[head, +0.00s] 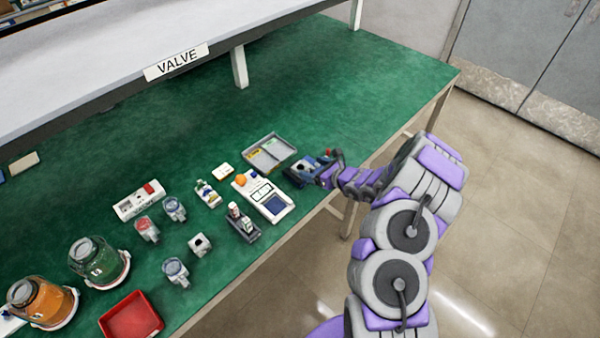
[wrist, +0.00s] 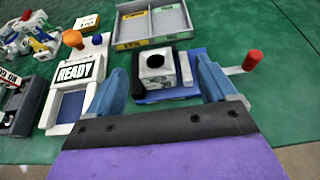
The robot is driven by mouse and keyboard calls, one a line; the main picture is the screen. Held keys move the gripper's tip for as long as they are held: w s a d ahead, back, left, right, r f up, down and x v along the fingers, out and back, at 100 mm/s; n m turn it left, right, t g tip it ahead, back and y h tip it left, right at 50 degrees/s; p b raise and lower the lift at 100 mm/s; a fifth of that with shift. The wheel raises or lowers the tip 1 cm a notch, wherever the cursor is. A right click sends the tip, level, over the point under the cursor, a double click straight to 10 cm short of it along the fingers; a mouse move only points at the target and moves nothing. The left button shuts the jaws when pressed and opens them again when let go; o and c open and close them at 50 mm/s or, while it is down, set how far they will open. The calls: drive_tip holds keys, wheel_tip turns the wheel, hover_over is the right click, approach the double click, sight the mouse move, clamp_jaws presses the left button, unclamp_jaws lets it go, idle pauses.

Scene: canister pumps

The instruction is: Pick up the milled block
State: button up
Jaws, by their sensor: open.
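A pale block with a round dark hole in its top (wrist: 157,66), which looks like the milled block, sits in a small blue vise (wrist: 150,97) with a red-ended handle (wrist: 253,61). My gripper (wrist: 163,86) is open, its blue fingers to the left and right of the block in the wrist view, with a gap on each side. The fingers' contact with the vise cannot be told. In the head view my gripper (head: 312,168) is low over the bench at the vise, and the block there is small and partly hidden. A similar holed block (head: 200,244) stands apart on the bench.
A grey divided tray (head: 268,153) lies just behind the vise. A white device with a READY label (wrist: 75,74) is to the left. Small parts, jars (head: 98,262) and a red tray (head: 131,317) lie further left. The green bench (head: 380,85) is clear to the back right.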

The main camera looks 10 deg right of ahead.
sight(297, 166)
drive_tip(key=w+a+f, duration=0.1)
drive_tip(key=w+a+f+b, duration=0.1)
drive_tip(key=f, duration=0.1)
drive_tip(key=shift+w+a+b, duration=0.25)
drive_tip(key=shift+a+b, duration=0.05)
drive_tip(key=shift+a, duration=0.1)
drive_tip(key=shift+w+a, duration=0.2)
drive_tip(key=shift+w, duration=0.15)
drive_tip(key=c, duration=1.3)
